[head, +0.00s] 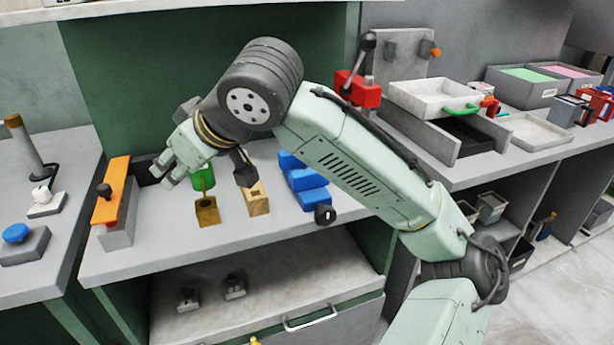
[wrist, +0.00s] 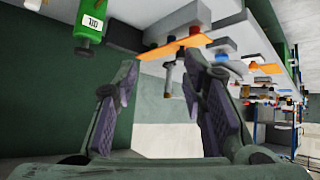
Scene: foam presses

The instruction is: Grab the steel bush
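I cannot make out a steel bush for certain in either view. Two small grey pieces sit on the shelf below the bench in the head view, one at left (head: 187,299) and one at right (head: 235,287); they are too small to identify. My gripper (head: 167,172) is above the left part of the bench, pointing left toward an orange bar. In the wrist view my gripper (wrist: 160,62) has its two dark fingers spread, with nothing between them. My arm hides part of the bench behind it.
On the bench (head: 150,262) stand the orange bar (head: 112,190), a brass-coloured block (head: 207,213), a wooden block (head: 257,205), blue blocks (head: 308,180) and a green item (head: 203,178). A white tray (head: 435,97) is at right. The bench's front strip is mostly clear.

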